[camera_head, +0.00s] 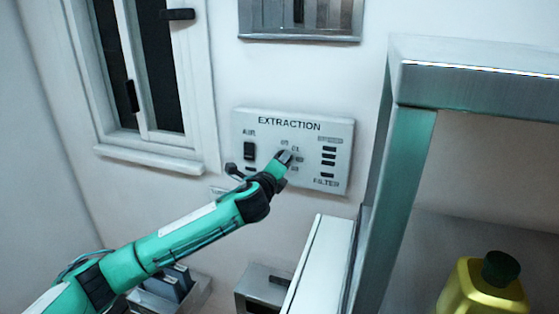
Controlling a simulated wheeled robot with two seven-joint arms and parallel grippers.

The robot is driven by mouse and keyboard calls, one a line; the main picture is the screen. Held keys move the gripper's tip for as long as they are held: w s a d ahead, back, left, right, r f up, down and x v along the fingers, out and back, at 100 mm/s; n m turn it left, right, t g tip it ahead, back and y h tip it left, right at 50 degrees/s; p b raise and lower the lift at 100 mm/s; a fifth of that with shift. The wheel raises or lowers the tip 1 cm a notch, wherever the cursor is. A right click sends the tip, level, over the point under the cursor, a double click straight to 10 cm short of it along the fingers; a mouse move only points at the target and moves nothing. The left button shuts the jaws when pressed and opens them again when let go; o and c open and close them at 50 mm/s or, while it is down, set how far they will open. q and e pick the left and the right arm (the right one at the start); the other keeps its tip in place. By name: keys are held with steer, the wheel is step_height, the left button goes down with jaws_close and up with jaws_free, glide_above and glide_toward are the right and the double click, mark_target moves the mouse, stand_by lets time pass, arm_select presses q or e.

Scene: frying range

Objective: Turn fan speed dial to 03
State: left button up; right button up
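The extraction panel (341,150) is a pale plate on the wall, marked EXTRACTION, AIR, SPEED and FILTER. Small number marks (295,148) stand around the middle of the panel, where the dial would be. My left gripper (284,158) is at that middle, in front of the dial area. It covers the dial, so the dial's setting cannot be read. Whether the fingers are open or shut on the dial is too small to tell. A black AIR switch (249,151) is left of the gripper. My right gripper is not in view.
A window (150,75) with a sill is at the upper left, and a metal vent (300,18) is above the panel. A metal shelf frame (405,140) stands close on the right. A yellow bottle (478,290) is at the lower right. Metal containers (262,288) are below.

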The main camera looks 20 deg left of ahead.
arm_select(q)
steer(key=shift+f+m, duration=0.1)
steer(key=shift+m, duration=1.1)
steer(key=o, duration=1)
steer(key=shift+s, duration=0.1)
steer(key=s+b, duration=0.3)
steer(key=s, duration=0.4)
steer(key=s+b, duration=0.3)
steer(key=s, duration=0.3)
steer(key=shift+s+a, duration=0.2)
steer(key=shift+s, duration=0.15)
